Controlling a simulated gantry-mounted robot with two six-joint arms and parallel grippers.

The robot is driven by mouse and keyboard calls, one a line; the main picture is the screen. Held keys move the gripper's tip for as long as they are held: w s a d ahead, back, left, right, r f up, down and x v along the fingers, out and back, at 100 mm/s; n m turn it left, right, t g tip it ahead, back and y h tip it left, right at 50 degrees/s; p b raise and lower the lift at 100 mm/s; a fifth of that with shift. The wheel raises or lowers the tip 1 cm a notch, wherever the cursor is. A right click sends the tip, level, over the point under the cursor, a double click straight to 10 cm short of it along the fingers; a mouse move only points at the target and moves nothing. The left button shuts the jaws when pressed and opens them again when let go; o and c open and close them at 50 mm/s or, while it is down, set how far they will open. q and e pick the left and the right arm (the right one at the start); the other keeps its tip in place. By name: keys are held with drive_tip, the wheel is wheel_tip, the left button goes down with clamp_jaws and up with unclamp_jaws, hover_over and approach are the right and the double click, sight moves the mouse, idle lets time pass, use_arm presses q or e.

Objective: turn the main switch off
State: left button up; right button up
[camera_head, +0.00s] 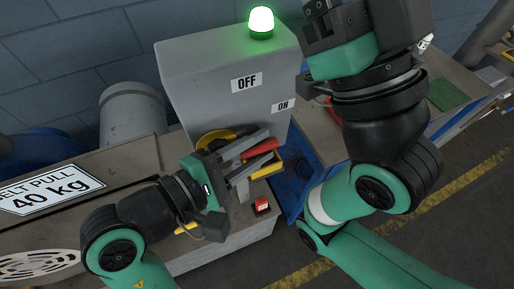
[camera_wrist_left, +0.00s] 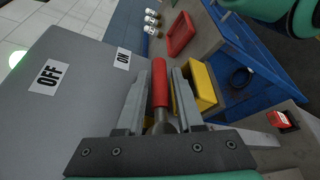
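The grey switch cabinet (camera_head: 215,75) carries an OFF label (camera_head: 247,82) and, lower right, an ON label (camera_head: 283,106). The main switch's red handle (camera_head: 262,148) points toward the ON side. My left gripper (camera_head: 256,157) has its fingers on either side of this handle. In the left wrist view the red handle (camera_wrist_left: 160,86) stands between the two fingers, with a gap visible on the right side; contact on the left is unclear. A yellow-and-black round part (camera_head: 214,139) is partly hidden behind the gripper. My right gripper (camera_head: 335,40) is raised at the cabinet's right; its fingertips are unclear.
A green lamp (camera_head: 261,22) glows on top of the cabinet. A red button box (camera_head: 262,206) sits below my left gripper. A belt-pull sign (camera_head: 48,189) lies at left.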

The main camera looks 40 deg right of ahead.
use_arm(q)
clamp_jaws()
idle(1.4)
